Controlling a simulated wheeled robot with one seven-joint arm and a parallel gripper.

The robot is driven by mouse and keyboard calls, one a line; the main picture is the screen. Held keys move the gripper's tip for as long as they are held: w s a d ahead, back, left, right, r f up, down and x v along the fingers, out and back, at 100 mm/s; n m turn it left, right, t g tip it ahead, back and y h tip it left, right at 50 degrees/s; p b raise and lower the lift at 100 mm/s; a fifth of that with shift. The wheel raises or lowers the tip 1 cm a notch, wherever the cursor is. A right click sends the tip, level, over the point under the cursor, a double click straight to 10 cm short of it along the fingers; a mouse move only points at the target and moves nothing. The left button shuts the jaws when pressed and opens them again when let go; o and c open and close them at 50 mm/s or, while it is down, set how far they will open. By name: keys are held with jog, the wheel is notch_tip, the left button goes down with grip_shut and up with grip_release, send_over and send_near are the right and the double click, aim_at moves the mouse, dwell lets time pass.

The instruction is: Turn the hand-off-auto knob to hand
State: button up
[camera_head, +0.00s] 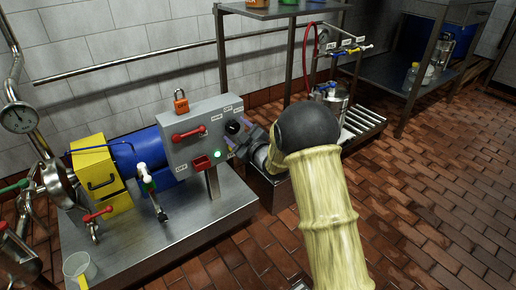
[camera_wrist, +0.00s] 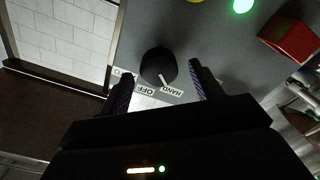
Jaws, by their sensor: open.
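The black hand-off-auto knob (camera_wrist: 157,65) is on the grey control panel, with its white pointer line slanting toward the HAND label (camera_wrist: 172,92). The OFF label (camera_wrist: 147,90) is beside it, and a third label to the left is partly hidden by a finger. My gripper (camera_wrist: 161,70) is open, one finger on each side of the knob, with visible gaps; I cannot tell whether either touches it. In the head view the knob (camera_head: 232,127) is on the panel's right side, and my gripper (camera_head: 238,147) is just in front, partly hidden by my arm.
A blue motor (camera_head: 140,150) stands to the left. The tiled floor at right is clear.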

jog(key=p+v, duration=0.4)
jog(key=v, duration=1.1)
jog(key=shift+s+d+p, duration=0.25)
jog(key=shift+p, duration=0.05)
jog(key=s+d+r+m+g+h+p, duration=0.5)
jog(key=d+r+m+h+p, duration=0.15)
jog(key=d+m+h, duration=0.2)
jog(key=s+d+r+m+g+h+p, duration=0.1)
jog(key=s+r+m+g+p, duration=0.25)
jog(key=s, duration=0.55)
jog(key=s+d+r+m+g+h+p, duration=0.1)
jog(key=s+d+r+m+g+p, duration=0.2)
jog(key=s, duration=0.6)
notch_tip(320, 180, up, 38)
jog(key=a+p, duration=0.1)
jog(key=p, duration=3.7)
jog(key=shift+a+f+n+g, duration=0.15)
jog(key=shift+f+n+g, duration=0.1)
jog(key=shift+n+g, duration=0.2)
